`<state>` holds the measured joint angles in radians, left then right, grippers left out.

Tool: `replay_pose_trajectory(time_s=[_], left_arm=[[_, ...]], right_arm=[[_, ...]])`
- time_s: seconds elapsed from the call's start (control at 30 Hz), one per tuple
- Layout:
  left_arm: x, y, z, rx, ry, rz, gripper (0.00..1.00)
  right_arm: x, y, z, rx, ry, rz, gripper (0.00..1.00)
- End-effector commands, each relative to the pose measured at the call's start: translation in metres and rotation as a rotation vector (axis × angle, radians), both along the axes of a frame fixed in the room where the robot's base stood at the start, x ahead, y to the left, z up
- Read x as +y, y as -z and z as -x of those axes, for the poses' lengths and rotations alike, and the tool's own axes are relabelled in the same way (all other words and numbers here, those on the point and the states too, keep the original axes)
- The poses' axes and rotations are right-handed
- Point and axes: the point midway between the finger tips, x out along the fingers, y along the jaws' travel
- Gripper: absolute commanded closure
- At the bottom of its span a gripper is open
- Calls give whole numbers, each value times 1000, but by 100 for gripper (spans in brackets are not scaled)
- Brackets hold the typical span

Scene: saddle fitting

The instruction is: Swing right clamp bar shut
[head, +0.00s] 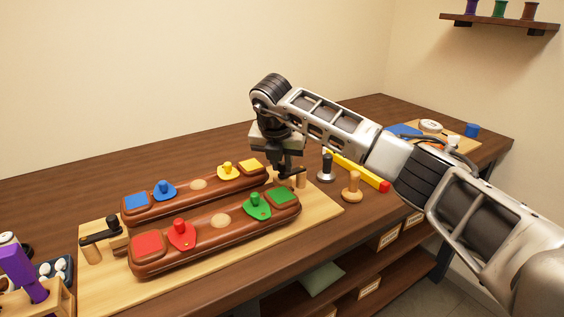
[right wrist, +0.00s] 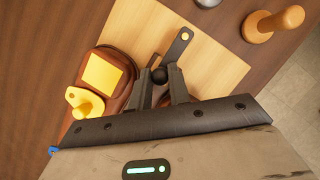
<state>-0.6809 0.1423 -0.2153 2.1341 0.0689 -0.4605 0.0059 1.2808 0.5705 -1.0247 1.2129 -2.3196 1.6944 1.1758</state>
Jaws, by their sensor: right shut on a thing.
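The right clamp bar (right wrist: 177,47) is a short dark bar with a pale pivot at one end and a black ball knob (right wrist: 160,74) at the other. In the head view the bar (head: 296,172) shows partly, beside a wooden post (head: 301,180) at the right end of the board. My right gripper (head: 281,171) reaches down there; in the right wrist view its fingers (right wrist: 161,77) are shut on the knob. The bar slants from its pivot toward the brown saddle panels (right wrist: 127,58). Whether it presses on them is hidden by the fingers. My left gripper is not in view.
Two long brown saddle panels, back (head: 199,194) and front (head: 205,237), lie on the pale board (head: 325,209) with coloured pads. A left clamp bar (head: 100,234) stands at the far end. A black-handled tool (head: 326,167), wooden knob (head: 351,187) and yellow bar (head: 357,170) lie to the right.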

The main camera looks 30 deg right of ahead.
Motion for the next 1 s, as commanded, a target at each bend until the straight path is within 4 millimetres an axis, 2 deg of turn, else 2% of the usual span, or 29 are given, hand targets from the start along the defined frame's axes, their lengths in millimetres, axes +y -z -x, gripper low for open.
replay_pose_trajectory(time_s=[0.07, 0.1, 0.17, 0.43, 0.57, 0.67, 1.0], left_arm=[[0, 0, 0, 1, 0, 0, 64], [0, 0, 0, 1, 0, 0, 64], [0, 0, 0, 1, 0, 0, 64], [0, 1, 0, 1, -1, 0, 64], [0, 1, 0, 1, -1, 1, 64], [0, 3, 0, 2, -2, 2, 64], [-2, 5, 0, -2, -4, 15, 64]], right_arm=[[0, -2, -1, -8, 0, -1, 100], [0, -2, -1, -8, 0, -1, 73], [0, -2, -1, -8, 0, -1, 60], [0, -1, 0, -3, -1, -1, 60], [2, -9, 1, -5, -2, -1, 60], [6, -23, 6, -6, -3, -1, 60], [27, -99, 29, -10, -2, -1, 60]])
